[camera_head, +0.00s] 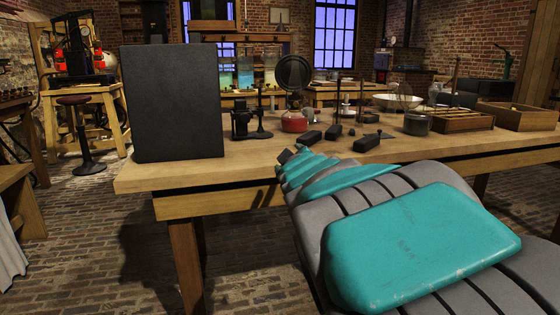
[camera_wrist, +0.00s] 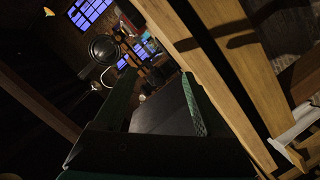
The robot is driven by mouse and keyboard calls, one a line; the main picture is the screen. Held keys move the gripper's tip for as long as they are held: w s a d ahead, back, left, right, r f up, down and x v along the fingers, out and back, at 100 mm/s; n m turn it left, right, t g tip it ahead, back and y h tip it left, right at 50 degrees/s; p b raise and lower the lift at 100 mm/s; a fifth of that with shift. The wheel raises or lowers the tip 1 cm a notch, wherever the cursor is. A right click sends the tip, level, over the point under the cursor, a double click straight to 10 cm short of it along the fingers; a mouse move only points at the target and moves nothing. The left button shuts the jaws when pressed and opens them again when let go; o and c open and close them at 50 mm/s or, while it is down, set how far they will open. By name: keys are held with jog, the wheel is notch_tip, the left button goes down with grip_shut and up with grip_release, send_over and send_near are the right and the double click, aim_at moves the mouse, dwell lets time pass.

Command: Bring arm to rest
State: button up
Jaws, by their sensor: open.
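My arm (camera_head: 420,245), teal and grey, reaches from the lower right of the head view up to the front edge of the wooden table (camera_head: 150,178). Its narrow far end (camera_head: 295,160) is at that edge, and the fingers cannot be made out clearly there. In the wrist view my gripper (camera_wrist: 158,76) is open, its two dark green-edged fingers apart. A dark flat surface shows between and beyond the fingers; I see nothing held.
A tall black panel (camera_head: 172,103) stands at the table's left end. A red-based vessel (camera_head: 294,122), dark blocks (camera_head: 366,142), a dark pot (camera_head: 417,123), a white bowl (camera_head: 397,101) and a wooden tray (camera_head: 520,117) are on the table. Brick floor (camera_head: 100,235) lies open at left.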

jog(key=s+d+f+m+g+h+p, duration=0.2)
jog(key=s+d+f+m+g+h, duration=0.35)
jog(key=s+d+f, duration=0.9)
jog(key=s+a+f+m+g+y, duration=0.1)
jog(key=s+f+g, duration=0.3)
jog(key=s, duration=1.1)
jog(key=s+f+m+g+y+p, duration=0.1)
jog(key=s+f+m+g, duration=0.3)
jog(key=s, duration=1.2)
jog(key=f+g+y, duration=0.1)
jog(key=g, duration=0.3)
jog(key=shift+a, duration=0.35)
jog(key=shift+f+y, duration=0.1)
jog(key=shift+y, duration=0.15)
